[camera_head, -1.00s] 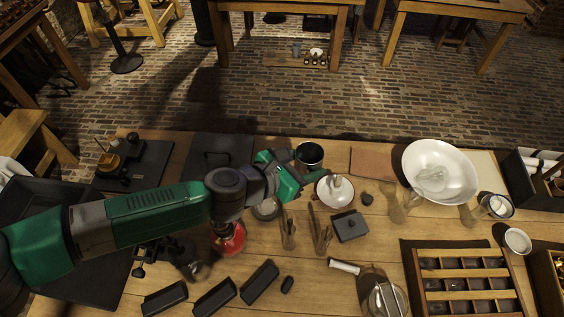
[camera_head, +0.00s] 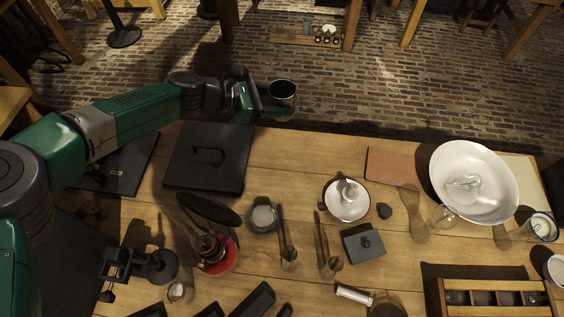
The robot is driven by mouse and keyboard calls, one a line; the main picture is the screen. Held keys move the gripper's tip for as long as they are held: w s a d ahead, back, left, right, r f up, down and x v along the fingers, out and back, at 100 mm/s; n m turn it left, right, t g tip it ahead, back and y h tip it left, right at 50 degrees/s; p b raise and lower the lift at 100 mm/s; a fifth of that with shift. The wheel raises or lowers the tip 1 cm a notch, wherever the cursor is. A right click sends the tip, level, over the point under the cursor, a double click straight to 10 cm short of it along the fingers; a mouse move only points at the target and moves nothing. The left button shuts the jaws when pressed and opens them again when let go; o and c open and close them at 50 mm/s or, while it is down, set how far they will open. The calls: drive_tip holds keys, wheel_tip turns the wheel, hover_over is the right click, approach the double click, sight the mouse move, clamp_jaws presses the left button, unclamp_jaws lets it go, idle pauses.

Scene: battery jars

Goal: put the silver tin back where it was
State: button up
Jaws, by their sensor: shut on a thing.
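The silver tin (camera_head: 282,97) is a short round can with an open top and a dark inside. My gripper (camera_head: 270,107) is shut on it from the left. The tin is upright. It appears above and past the far edge of the wooden table (camera_head: 290,152), against the brick floor, with nothing touching it from below that I can see. The fingers are small here and partly hidden by the tin and my wrist.
A black slab with a handle (camera_head: 208,158) lies below my forearm. A white bowl with red rim (camera_head: 346,200), a grey lidded box (camera_head: 363,243), a brown mat (camera_head: 391,168) and a large white basin (camera_head: 474,182) stand rightward. Bare wood lies between slab and mat.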

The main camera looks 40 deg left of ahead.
drive_tip(key=shift+f+b, duration=7.25)
drive_tip(key=shift+f, duration=3.95)
drive_tip(key=shift+f, duration=0.15)
drive_tip(key=o, duration=1)
drive_tip(key=shift+r, duration=0.2)
drive_tip(key=p+v, duration=0.4)
drive_tip(key=v, duration=0.8)
drive_tip(key=shift+s+f, duration=0.1)
